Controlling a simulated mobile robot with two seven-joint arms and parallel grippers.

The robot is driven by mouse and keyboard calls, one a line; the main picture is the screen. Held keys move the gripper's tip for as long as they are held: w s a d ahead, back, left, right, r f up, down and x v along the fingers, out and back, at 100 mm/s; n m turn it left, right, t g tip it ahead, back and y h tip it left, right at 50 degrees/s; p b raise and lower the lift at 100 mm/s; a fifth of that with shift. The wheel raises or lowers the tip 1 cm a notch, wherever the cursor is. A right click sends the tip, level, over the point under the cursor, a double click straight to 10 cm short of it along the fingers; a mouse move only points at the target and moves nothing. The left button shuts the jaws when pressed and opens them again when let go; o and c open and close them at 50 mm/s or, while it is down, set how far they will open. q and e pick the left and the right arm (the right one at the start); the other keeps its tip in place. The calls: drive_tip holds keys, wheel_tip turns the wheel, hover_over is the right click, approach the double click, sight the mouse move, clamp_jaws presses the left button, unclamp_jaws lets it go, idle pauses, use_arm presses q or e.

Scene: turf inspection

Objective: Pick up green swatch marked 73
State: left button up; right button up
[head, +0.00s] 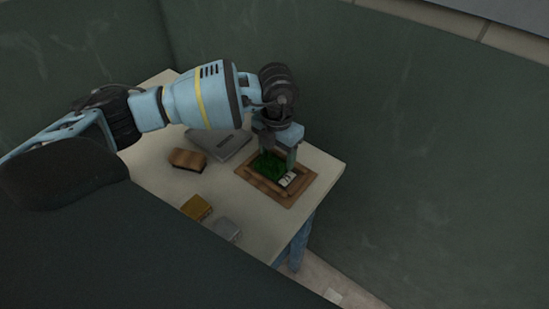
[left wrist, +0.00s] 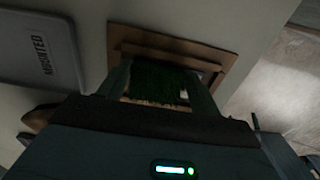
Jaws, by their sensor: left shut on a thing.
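The green turf swatch (head: 268,166) sits within a brown wooden frame-like tray (head: 307,179) at the right end of the table. A small white tag with dark marks (head: 288,179) shows beside the green; I cannot read its number. My left gripper (head: 279,163) points down over the tray and is shut on the swatch. In the left wrist view the green swatch (left wrist: 158,82) lies between the two fingers (left wrist: 160,90), with the tray (left wrist: 180,46) behind it. Whether the swatch is lifted off the tray floor is hard to tell. My right gripper is not in view.
On the pale table (head: 152,177) are a grey case (head: 226,146), lettered in the left wrist view (left wrist: 38,48), a brown-topped block (head: 188,159), a yellowish block (head: 196,207) and a grey block (head: 226,229). Green walls (head: 420,150) stand close behind and right.

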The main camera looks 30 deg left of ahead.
sight(276, 159)
use_arm(q)
drive_tip(key=shift+r, duration=0.45)
drive_tip(key=r, duration=0.2)
drive_tip(key=shift+s+d+r, duration=0.1)
drive_tip(key=shift+s+r, duration=0.15)
drive_tip(key=shift+r, duration=0.05)
drive_tip(key=s+d, duration=0.1)
drive_tip(key=s, duration=0.3)
drive_tip(key=s+d+r, duration=0.1)
drive_tip(key=s, duration=0.4)
drive_tip(key=s+d, duration=0.1)
drive_tip(key=s, duration=0.3)
drive_tip(key=shift+s+d+r, duration=0.1)
drive_tip(key=shift+s+r, duration=0.05)
drive_tip(key=shift+s+d+r, duration=0.1)
drive_tip(key=shift+s+d, duration=0.1)
drive_tip(key=shift+s, duration=0.7)
